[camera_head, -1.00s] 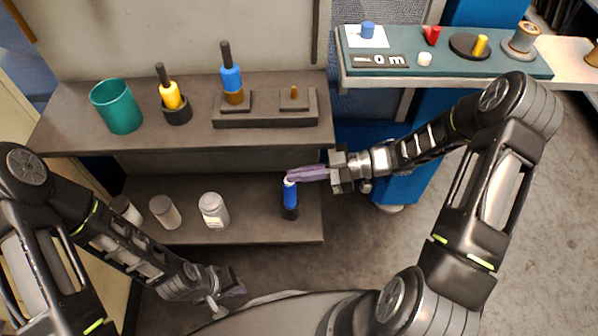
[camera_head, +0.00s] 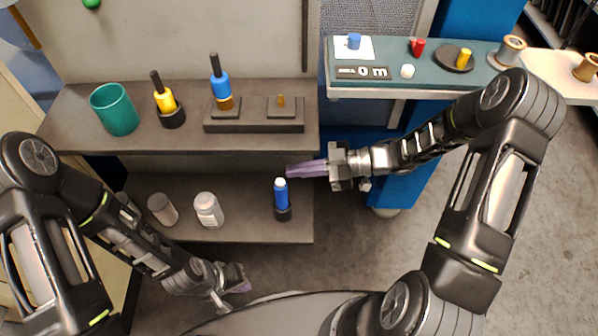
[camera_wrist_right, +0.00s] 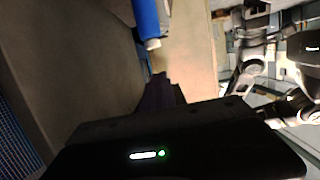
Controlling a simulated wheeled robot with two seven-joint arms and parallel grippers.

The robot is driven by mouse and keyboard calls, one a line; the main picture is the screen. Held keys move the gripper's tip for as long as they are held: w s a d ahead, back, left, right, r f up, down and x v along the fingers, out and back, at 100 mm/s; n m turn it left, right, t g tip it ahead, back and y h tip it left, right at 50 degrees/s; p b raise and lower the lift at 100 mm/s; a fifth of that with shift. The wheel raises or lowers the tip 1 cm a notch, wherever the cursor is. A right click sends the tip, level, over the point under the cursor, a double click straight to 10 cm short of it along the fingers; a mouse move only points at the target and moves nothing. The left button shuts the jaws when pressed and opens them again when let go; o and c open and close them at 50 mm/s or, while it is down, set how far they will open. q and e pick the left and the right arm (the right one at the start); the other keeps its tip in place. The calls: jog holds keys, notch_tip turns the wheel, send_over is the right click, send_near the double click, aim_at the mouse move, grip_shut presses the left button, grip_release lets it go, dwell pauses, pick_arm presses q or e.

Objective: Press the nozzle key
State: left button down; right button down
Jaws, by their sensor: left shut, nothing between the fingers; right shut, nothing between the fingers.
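A blue cylinder with a white top (camera_head: 281,194) stands upright in a dark base on the lower shelf; its white end also shows in the right wrist view (camera_wrist_right: 152,43). It may be the thing with the nozzle key, but I cannot tell for sure. My right gripper (camera_head: 289,171) is shut and empty, its purple fingers just above and to the right of the white top, seemingly apart from it. The dark fingers (camera_wrist_right: 160,90) are below the white end in the wrist view. My left gripper (camera_head: 246,286) is shut and empty, low in front of the shelf.
The upper shelf (camera_head: 75,130) holds a teal cup (camera_head: 115,110), a yellow tool (camera_head: 165,101) and a blue tool (camera_head: 220,84). A white jar (camera_head: 208,210) and grey cylinders stand left on the lower shelf. A green-topped bench (camera_head: 385,70) is at the upper right.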

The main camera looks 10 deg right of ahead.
jog(key=v, duration=0.7)
jog(key=shift+d+r, duration=0.2)
jog(key=shift+d, duration=0.05)
jog(key=shift+f, duration=0.1)
jog(key=w+d+f+m+t+h+p, duration=0.2)
jog(key=w+d+f+m+t+h, duration=0.1)
jog(key=w+f+m+t+h, duration=0.4)
notch_tip(320, 180, down, 2)
jog(key=a+m+g+h+p, duration=0.1)
jog(key=m+g+h+p, duration=0.1)
jog(key=m, duration=0.4)
jog(key=s+a+m+g+p, duration=0.1)
jog(key=s+a, duration=0.3)
jog(key=s, duration=0.4)
jog(key=s+a+m+g+h+p, duration=0.1)
jog(key=s+a+g+p, duration=0.3)
jog(key=s, duration=0.4)
jog(key=s+a+m+g+p, duration=0.2)
jog(key=s+a+g+p, duration=0.1)
jog(key=s+a, duration=0.3)
jog(key=shift+s+a+h, duration=0.2)
jog(key=shift+s+h, duration=0.1)
jog(key=shift+s, duration=0.65)
